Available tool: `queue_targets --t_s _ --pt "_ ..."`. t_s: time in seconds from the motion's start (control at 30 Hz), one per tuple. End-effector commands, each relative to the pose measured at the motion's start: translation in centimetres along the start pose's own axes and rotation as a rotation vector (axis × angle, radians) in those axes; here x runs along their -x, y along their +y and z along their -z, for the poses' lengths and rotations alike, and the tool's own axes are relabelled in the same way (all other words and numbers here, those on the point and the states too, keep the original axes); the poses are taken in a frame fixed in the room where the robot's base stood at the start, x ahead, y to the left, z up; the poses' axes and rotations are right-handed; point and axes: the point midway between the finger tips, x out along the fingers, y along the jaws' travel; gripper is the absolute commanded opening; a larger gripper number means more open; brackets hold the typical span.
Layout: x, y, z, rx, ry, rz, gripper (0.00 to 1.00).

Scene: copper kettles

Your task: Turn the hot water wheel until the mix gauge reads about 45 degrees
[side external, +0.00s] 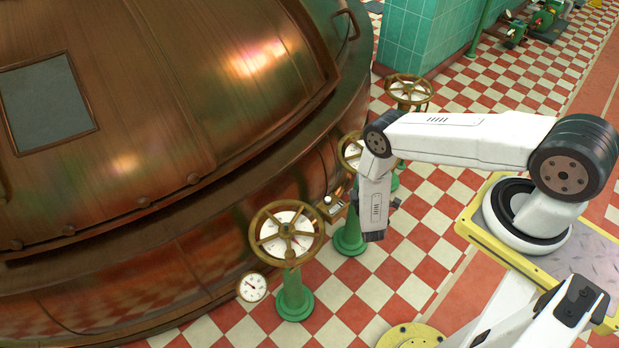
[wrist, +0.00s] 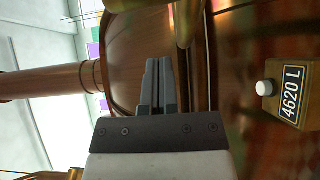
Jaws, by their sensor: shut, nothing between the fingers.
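Three brass handwheels stand on green pedestals along the kettle in the side view: a near one (side external: 288,238), a middle one (side external: 344,150) partly hidden by my arm, and a far one (side external: 408,88). White dial faces show behind their spokes. I cannot tell which is the hot water wheel. A small round white gauge (side external: 252,287) with a dark needle sits at lower left of the near wheel; its reading is too small to make out. My gripper (wrist: 157,70) is shut and empty in the wrist view. In the side view my wrist hangs right of the near wheel, apart from it.
The big copper kettle (side external: 190,130) fills the left. A brass counter box (wrist: 292,95) reading "4620 L", with a white knob, is right of my fingers in the wrist view. The red and white tiled floor (side external: 440,220) is open between the wheels and my base.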

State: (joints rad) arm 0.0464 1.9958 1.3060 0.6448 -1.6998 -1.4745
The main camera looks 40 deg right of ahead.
Motion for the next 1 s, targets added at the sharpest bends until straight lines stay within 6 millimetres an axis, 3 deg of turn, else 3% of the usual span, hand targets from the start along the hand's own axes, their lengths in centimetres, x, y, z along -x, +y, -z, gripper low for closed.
queue_targets --t_s 0.5,0.73,1.0 --pt "7.6 0.0 -0.9 0.003 0.004 0.002 0.0" --pt "9.4 0.0 -1.2 0.001 0.002 0.002 0.0" --pt "10.0 0.0 -1.4 0.001 0.0 0.0 0.0"
